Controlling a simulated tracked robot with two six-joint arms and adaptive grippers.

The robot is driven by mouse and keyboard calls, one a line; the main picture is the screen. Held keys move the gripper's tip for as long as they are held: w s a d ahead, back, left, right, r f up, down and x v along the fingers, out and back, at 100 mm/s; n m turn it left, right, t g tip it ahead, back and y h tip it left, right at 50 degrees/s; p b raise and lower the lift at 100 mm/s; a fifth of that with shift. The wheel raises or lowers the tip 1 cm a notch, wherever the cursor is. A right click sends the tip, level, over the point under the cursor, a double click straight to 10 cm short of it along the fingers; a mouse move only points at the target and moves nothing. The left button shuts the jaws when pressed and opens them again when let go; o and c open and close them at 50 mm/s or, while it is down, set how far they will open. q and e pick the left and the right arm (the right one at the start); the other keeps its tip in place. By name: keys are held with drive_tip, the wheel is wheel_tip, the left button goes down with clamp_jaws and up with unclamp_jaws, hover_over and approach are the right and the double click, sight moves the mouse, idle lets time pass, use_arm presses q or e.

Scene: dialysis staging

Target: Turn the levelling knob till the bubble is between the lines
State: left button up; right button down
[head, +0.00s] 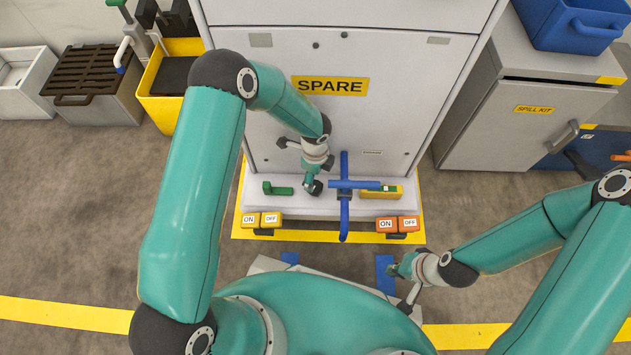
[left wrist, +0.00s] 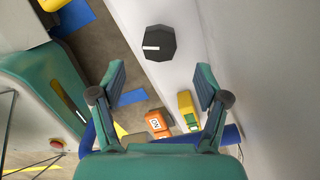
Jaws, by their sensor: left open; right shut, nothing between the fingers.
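In the left wrist view the levelling knob (left wrist: 162,43) is a dark, many-sided knob with a white mark, on a pale ledge. My left gripper (left wrist: 160,82) is open, with the knob beyond its fingertips and nothing between them. In the head view this gripper (head: 312,185) is low in front of the SPARE cabinet; knob and fingers are hard to tell apart there. A yellow level with a green window (head: 388,188) lies on the ledge to the right; it also shows in the left wrist view (left wrist: 188,108). The bubble is too small to make out. My right gripper (head: 396,267) is shut and empty.
Blue crossed bars (head: 344,213) stand between my left gripper and the level. Yellow (head: 260,220) and orange (head: 397,223) ON/OFF boxes sit along the ledge's front. The SPARE cabinet (head: 400,90) rises behind. A blue patch (head: 384,263) is beside my right gripper.

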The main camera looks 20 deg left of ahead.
use_arm(q)
drive_tip(key=shift+r, duration=2.35)
wheel_tip(320, 180, up, 5)
drive_tip(key=n+p, duration=0.2)
drive_tip(key=n, duration=1.6)
wheel_tip(320, 180, down, 16)
drive_tip(key=b, duration=0.6)
drive_tip(key=shift+f, duration=0.2)
drive_tip(key=c, duration=1.2)
drive_tip(key=shift+o, duration=0.2)
